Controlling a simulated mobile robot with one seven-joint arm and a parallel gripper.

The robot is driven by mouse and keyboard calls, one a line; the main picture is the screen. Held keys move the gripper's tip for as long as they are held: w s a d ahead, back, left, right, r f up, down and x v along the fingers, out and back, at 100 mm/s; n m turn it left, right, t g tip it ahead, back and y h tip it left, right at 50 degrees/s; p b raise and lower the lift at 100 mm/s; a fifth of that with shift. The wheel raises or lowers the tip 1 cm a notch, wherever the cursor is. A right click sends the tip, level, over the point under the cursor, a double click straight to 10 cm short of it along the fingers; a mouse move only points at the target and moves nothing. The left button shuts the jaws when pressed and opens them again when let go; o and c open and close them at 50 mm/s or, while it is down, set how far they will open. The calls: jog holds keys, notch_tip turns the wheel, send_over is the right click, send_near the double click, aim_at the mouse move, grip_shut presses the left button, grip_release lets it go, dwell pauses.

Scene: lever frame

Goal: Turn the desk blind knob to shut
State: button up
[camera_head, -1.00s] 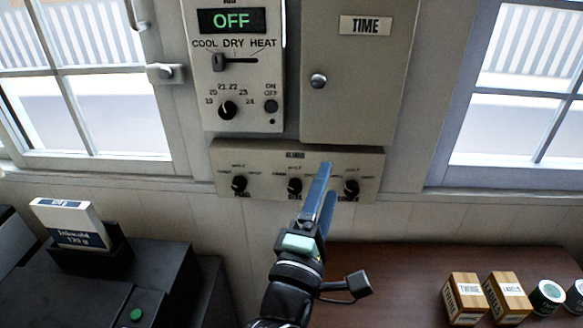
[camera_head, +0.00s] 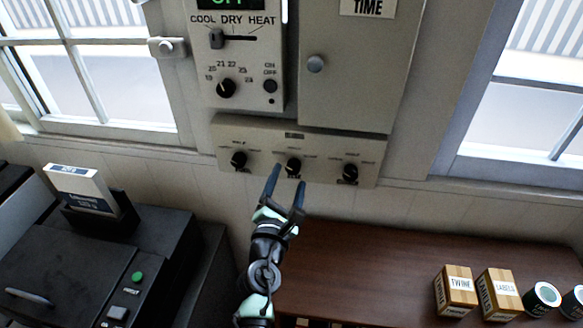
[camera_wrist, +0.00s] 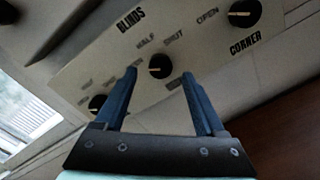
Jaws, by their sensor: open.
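The desk blind knob (camera_head: 293,166) is the middle of three black knobs on the beige blinds panel (camera_head: 325,150). In the wrist view the desk knob (camera_wrist: 159,66) has a pale pointer mark towards the left, away from the SHUT word on its upper right. HALF stands above it. The label under it is partly hidden by a finger. My gripper (camera_head: 288,178) is open and empty, just below and in front of this knob. In the wrist view the knob appears between my fingertips (camera_wrist: 159,75); I cannot tell whether they touch it.
The left knob (camera_head: 238,160) and the corner knob (camera_head: 350,172) flank it. Above are a thermostat panel (camera_head: 262,60) and a cabinet (camera_head: 350,95). A brown desk (camera_head: 370,265) below holds boxes (camera_head: 455,288) and tins at right. A black printer (camera_head: 160,245) stands at left.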

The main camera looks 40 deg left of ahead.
aim_at(292, 170)
jog(key=shift+b+x, duration=0.3)
jog(key=shift+x, duration=1.5)
jog(key=shift+d, duration=0.1)
grip_shut()
